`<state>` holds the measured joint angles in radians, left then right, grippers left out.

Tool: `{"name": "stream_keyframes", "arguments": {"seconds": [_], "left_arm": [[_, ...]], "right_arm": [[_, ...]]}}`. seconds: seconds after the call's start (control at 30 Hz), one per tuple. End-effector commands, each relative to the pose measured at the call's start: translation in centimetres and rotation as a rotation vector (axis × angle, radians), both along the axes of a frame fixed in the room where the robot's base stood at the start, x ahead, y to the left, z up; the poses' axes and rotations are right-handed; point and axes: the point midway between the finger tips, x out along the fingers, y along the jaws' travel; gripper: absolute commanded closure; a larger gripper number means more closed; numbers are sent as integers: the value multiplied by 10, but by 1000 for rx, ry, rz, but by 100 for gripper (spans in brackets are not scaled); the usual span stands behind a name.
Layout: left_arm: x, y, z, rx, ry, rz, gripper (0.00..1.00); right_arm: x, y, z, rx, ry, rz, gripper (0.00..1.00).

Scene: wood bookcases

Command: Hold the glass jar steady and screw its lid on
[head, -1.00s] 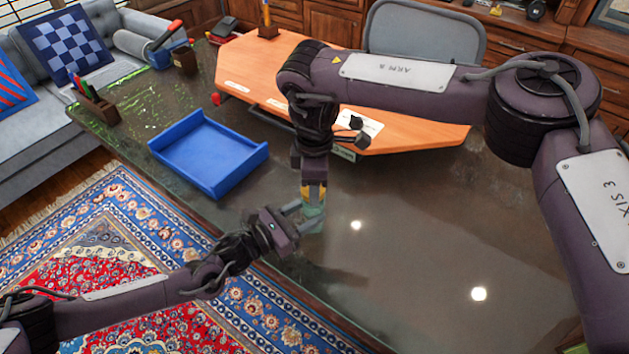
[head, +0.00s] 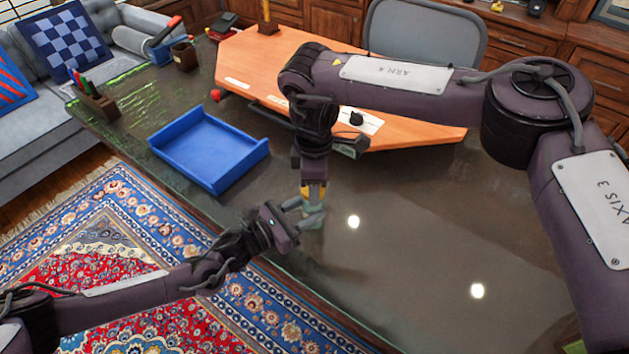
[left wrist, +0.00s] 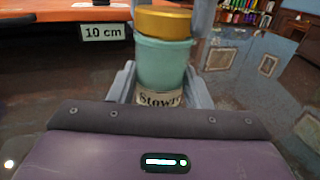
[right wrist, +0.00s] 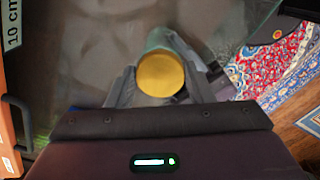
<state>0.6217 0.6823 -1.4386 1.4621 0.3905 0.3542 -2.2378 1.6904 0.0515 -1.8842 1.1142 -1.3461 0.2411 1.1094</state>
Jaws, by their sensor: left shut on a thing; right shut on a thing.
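The teal glass jar (left wrist: 163,65) stands upright in the left wrist view, with a cream label (left wrist: 160,98) low on it. Its gold lid (left wrist: 163,20) sits over the jar's mouth and appears to touch it; how far it is threaded cannot be told. My left gripper (head: 306,207) comes in from the side and is shut around the jar. My right gripper (head: 313,192) points down from above and is shut on the lid, which shows round between its fingers in the right wrist view (right wrist: 160,75). In the head view the fingers hide much of both.
The jar is near the front edge of a dark glossy desk (head: 410,230). A blue tray (head: 208,150) lies to the left. An orange raised board (head: 260,75) is behind, under my right forearm. A patterned rug (head: 120,240) covers the floor. The desk's right side is clear.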

Motion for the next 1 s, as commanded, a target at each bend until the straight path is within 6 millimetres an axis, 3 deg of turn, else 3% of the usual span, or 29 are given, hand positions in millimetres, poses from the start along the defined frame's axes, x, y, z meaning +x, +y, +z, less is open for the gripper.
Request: {"name": "stream_keyframes", "arguments": {"seconds": [0.17,0.7,0.83,1.0], "left_arm": [[0,0,0,1,1,0,100],[0,0,0,1,1,-1,100],[0,0,0,1,1,-1,100],[0,0,0,1,1,-1,100]], "right_arm": [[-2,1,-1,5,5,-304,75],[-3,4,-1,2,0,-1514,75],[-3,5,-1,2,0,-1688,75],[-3,5,-1,2,0,-1763,75]]}}
